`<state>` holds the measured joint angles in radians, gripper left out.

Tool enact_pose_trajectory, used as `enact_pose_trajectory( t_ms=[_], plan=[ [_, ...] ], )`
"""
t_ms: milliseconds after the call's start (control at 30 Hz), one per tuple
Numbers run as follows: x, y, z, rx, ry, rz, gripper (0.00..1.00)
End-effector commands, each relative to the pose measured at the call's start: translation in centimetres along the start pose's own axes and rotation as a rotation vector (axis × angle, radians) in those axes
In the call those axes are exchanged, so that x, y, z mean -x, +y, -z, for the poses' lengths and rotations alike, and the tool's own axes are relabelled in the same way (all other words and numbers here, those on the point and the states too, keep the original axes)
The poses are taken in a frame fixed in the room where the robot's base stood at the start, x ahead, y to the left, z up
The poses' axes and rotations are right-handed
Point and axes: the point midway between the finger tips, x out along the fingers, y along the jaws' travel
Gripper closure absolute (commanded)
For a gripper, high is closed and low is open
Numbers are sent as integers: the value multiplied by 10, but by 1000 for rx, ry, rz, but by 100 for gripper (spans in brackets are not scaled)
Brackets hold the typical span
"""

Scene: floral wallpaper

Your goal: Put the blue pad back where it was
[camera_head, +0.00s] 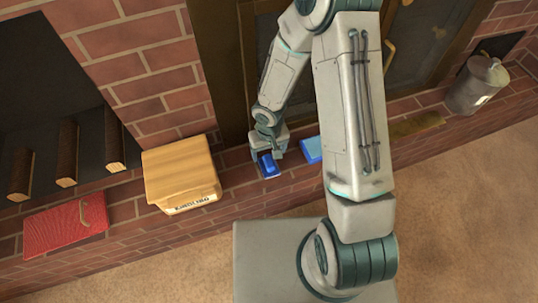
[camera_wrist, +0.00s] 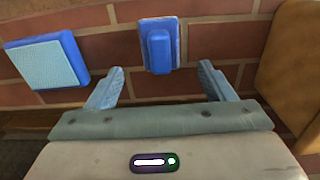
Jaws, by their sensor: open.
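A dark blue pad with a raised blue grip (camera_wrist: 160,47) lies on the brick ledge, just ahead of my fingertips in the wrist view. It also shows in the head view (camera_head: 268,166), beside my gripper (camera_head: 268,157). A second, flat pad with a light blue face and blue sides (camera_wrist: 45,63) lies to its left in the wrist view. In the head view this flat pad (camera_head: 312,149) is right of my gripper, partly close to my arm. My gripper (camera_wrist: 162,72) is open, with nothing seen held between its fingers. Which pad the task means, I cannot tell.
A yellow-brown box (camera_head: 182,175) stands left of my gripper on the brick ledge (camera_head: 238,182). A red folder-like item (camera_head: 62,230) lies farther left. A metal canister (camera_head: 476,85) stands far right. A dark cabinet door rises behind the ledge.

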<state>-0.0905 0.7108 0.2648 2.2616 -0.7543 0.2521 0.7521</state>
Motion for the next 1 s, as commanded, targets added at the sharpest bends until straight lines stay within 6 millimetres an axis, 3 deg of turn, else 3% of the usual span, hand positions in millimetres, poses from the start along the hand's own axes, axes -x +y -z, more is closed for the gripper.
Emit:
enact_pose_trajectory(
  t_ms=[33, 133, 433, 567, 767, 1000],
  plan=[
    [14, 1, 0, -1, 2, 0, 24],
    [28, 1, 0, -1, 2, 0, 24],
    [42, 1, 0, 0, 1, -4, 24],
    [60, 15, 0, -12, 12, -36, 24],
    [124, 57, -11, -70, 35, -130, 24],
    [203, 90, -50, -160, 50, -178, 24]
  ],
)
